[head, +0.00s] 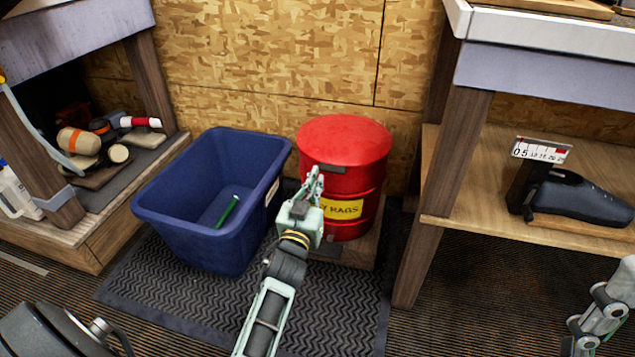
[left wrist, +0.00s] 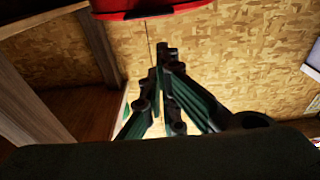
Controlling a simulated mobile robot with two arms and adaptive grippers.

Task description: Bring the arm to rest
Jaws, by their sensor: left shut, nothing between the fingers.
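My left gripper (head: 314,184) is shut and empty, held in front of the red drum labelled for rags (head: 345,150). In the left wrist view its fingers (left wrist: 163,62) are together, with the red drum's edge (left wrist: 150,10) at the top of the picture. My left arm reaches up from the bottom middle in the head view. My right arm (head: 600,315) shows only in part at the lower right edge, and its fingertips cannot be made out.
A blue bin (head: 165,215) with a green stick-like thing (head: 228,212) in it stands left of the drum on a dark mat (head: 185,310). A shelf bench (head: 465,215) with a black device is at right. A cluttered low shelf (head: 60,235) is at left.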

